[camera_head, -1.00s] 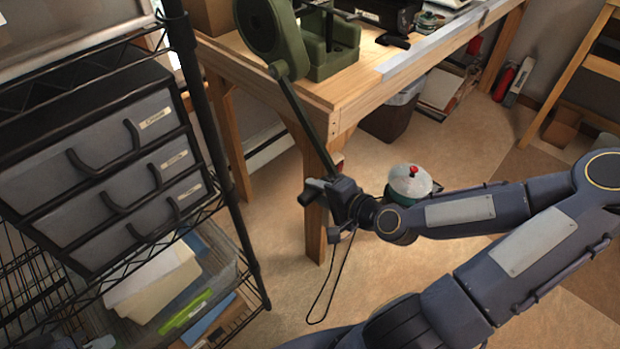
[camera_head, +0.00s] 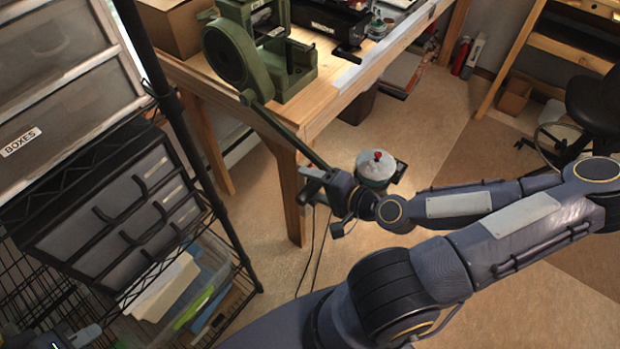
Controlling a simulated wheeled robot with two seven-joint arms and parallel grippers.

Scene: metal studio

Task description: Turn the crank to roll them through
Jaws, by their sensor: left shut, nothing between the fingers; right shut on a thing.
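The green rolling machine (camera_head: 232,55) stands on the wooden workbench at the top of the view. Its long crank arm (camera_head: 290,133) slants down and right from the hub, out past the bench edge. My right gripper (camera_head: 318,183) is shut at the crank's lower end, on the handle, which its fingers mostly hide. My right arm reaches in from the right. My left gripper (camera_head: 75,338) shows only in part at the bottom left corner; it is shut and empty, away from the crank. I cannot make out any pieces in the rollers.
The workbench (camera_head: 320,105) has a leg close behind my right gripper. A wire rack (camera_head: 190,120) with drawers and a bin stands at the left. A pot with a white lid (camera_head: 375,166) is just beyond my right gripper. Open floor lies to the right.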

